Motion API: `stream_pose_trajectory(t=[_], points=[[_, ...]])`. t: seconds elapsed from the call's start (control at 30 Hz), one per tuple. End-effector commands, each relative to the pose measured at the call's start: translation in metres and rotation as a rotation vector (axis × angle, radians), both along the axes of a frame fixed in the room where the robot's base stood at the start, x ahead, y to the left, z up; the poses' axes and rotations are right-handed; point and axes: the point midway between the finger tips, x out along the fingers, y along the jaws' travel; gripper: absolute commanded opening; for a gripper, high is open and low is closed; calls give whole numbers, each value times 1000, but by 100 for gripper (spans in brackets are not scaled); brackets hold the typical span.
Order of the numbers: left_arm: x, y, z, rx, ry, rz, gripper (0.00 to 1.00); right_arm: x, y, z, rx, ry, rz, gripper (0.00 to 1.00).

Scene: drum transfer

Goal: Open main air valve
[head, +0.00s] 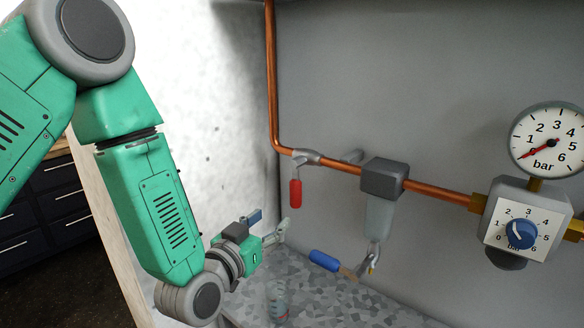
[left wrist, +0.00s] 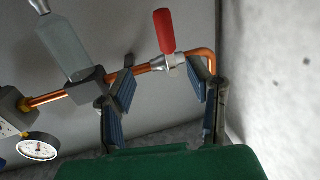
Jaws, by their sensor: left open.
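The valve with a red handle (head: 295,192) sits on the copper pipe against the grey wall, and the handle hangs straight down, across the pipe. In the left wrist view the red handle (left wrist: 164,30) appears upside down, pointing up beyond the fingers. My left gripper (head: 268,227) is open and empty, below and to the left of the handle in the head view. In the left wrist view its two blue-padded fingers (left wrist: 163,88) are spread, with the valve body between them in the picture. I see no contact. My right gripper is not in view.
A grey filter block (head: 384,178) with a clear bowl hangs on the pipe, and a blue-handled valve (head: 324,260) is below it. A pressure gauge (head: 547,140) reads near zero above a regulator knob (head: 520,233). A small bottle (head: 277,300) stands on the speckled counter (head: 345,305).

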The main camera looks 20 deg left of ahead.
Motion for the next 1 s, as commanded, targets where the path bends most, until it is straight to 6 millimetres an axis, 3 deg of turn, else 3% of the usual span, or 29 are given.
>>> stream_pose_trajectory(t=[0.07,0.23,0.7,1.0], points=[[4,2,9,-4,-23,4,46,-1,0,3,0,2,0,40],[23,-3,9,-3,-27,4,46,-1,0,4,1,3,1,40],[116,-23,10,3,-25,4,46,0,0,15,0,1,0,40],[138,-22,8,-1,-22,3,46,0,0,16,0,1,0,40]])
